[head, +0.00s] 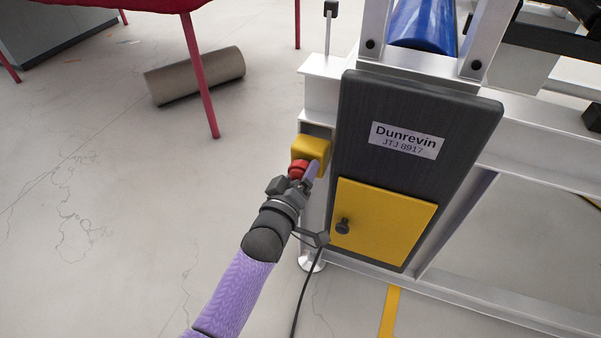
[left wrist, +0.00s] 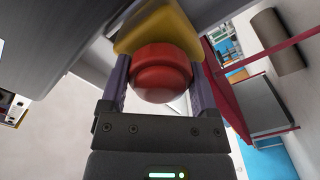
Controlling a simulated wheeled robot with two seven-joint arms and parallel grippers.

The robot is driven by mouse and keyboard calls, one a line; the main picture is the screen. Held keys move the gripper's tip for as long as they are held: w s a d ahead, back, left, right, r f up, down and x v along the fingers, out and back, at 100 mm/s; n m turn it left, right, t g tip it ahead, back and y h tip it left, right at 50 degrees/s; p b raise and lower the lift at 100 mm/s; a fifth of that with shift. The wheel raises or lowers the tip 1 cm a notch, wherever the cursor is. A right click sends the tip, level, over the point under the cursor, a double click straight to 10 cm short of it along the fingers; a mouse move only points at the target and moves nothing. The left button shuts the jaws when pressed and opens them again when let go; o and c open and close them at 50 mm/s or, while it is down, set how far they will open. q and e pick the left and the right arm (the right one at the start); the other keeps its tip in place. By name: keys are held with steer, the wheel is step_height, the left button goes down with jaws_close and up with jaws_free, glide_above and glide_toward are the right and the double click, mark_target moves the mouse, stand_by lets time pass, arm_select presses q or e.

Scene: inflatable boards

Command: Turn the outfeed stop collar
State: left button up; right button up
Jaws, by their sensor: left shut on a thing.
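The red stop collar (head: 298,169) sits on a yellow box (head: 311,149) fixed to the machine frame, left of the dark panel. My left gripper (head: 306,172) is at the collar, with a finger on either side of it. In the left wrist view the red collar (left wrist: 161,74) fills the space between the two purple fingers, and the gripper (left wrist: 160,85) is shut on it. The yellow box (left wrist: 158,28) is right behind the collar there. My right gripper is in neither view.
A dark panel (head: 408,105) labelled Dunrevin JTJ 8917 and a yellow door (head: 383,222) with a black knob stand right of my gripper. A black cable (head: 304,290) hangs below. A grey roll (head: 195,76) lies on the floor by a red-legged table.

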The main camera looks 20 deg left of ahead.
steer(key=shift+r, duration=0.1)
arm_select(q)
steer(key=m+p, duration=0.1)
steer(key=m, duration=0.1)
steer(key=shift+r+m, duration=0.1)
steer(key=shift+m, duration=0.2)
steer(key=shift+m+p, duration=0.4)
steer(key=shift+m, duration=1.2)
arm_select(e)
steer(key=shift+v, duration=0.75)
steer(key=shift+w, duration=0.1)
arm_select(q)
steer(key=o, duration=1.1)
steer(key=shift+s, duration=0.25)
steer(key=s+p, duration=0.5)
steer(key=s, duration=0.4)
steer(key=shift+s+a, duration=0.15)
steer(key=shift+s, duration=0.1)
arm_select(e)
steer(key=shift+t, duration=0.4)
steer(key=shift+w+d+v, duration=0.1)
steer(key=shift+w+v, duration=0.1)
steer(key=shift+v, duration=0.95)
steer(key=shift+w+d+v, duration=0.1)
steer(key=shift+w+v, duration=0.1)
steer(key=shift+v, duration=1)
